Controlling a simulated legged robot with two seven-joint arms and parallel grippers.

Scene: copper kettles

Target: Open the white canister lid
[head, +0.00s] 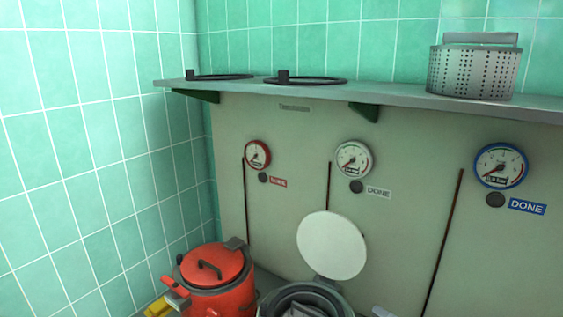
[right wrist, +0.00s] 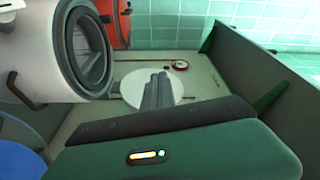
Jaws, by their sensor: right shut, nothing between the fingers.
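The white canister (head: 347,303) stands at the bottom of the head view. Its round white lid (head: 332,246) is swung up and leans back behind the open mouth. In the right wrist view the white canister (right wrist: 42,50) is at the left, its dark mouth facing right, and the raised lid (right wrist: 133,88) is behind my fingers. My right gripper (right wrist: 158,90) is shut and empty. It appears in front of the lid; contact cannot be made out. In the head view a grey part of it (head: 300,310) seems to show over the mouth, mostly cut off. My left gripper is not in view.
A red canister (head: 215,268) with its lid down stands to the left. A blue lid (right wrist: 18,150) shows in the right wrist view. The panel behind carries gauges (head: 353,159) and a shelf (head: 390,93) with a perforated basket (head: 472,73).

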